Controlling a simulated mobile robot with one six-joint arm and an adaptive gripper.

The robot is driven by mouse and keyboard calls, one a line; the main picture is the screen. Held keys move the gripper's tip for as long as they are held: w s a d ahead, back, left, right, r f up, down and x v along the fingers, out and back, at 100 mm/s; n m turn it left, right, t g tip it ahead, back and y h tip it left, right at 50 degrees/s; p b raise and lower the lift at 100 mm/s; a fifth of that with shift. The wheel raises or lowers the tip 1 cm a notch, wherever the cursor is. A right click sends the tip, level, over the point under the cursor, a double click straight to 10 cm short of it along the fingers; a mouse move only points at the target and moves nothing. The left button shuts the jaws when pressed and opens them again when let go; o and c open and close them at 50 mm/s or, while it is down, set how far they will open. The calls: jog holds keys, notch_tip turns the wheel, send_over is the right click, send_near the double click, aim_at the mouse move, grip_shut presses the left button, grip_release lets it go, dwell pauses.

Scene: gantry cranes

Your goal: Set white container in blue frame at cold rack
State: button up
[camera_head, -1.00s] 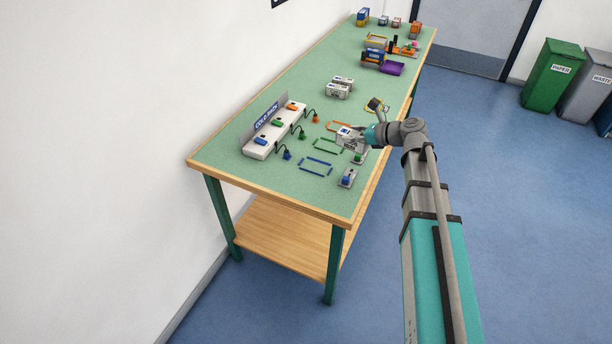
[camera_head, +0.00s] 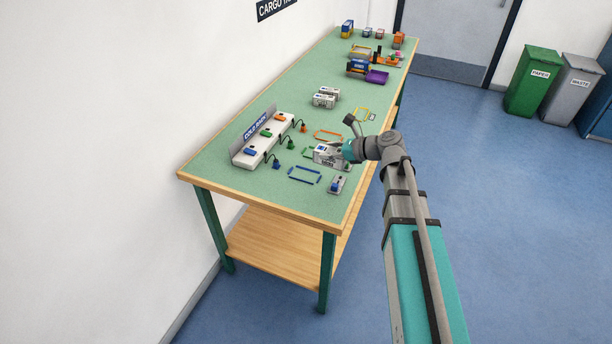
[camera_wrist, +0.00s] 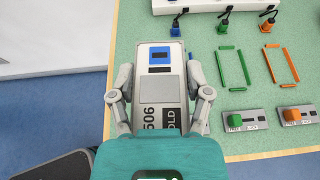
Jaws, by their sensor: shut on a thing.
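My gripper (camera_wrist: 160,98) is shut on the sides of a white container (camera_wrist: 160,85) with a blue label and black print. In the head view the gripper (camera_head: 342,152) holds the container (camera_head: 328,156) over the table, overlapping the green frame (camera_head: 308,152). The blue frame (camera_head: 305,174) lies empty on the table, nearer the front.
The orange frame (camera_head: 328,135) lies behind the held container. A blue-switch box (camera_head: 337,184) sits near the table edge; boxes with green (camera_wrist: 234,120) and orange (camera_wrist: 292,115) blocks also stand there.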

jog(key=shift+n+g, duration=0.3)
jog(key=s, duration=0.1)
jog(key=s+a, duration=0.1)
jog(key=s, duration=0.3)
jog(key=shift+a+r, duration=0.1)
jog(key=shift+a, duration=0.15)
jog(key=shift+w, duration=0.1)
jog(key=w+a+f+b, duration=0.2)
jog(key=w+f+b, duration=0.1)
jog(key=w+a+f+b, duration=0.2)
jog(key=w+f+b, duration=0.1)
jog(key=w, duration=0.1)
jog(key=w+a+f+b, duration=0.2)
jog(key=w+f+b, duration=0.1)
jog(key=w, duration=0.1)
jog(key=shift+w+a, duration=0.15)
jog(key=shift+w, duration=0.1)
jog(key=shift+f, duration=0.1)
jog(key=shift+w+a+f+b, duration=0.2)
jog(key=shift+w+f+b, duration=0.2)
jog(key=shift+f+b, duration=1.55)
jog(key=shift+b, duration=0.05)
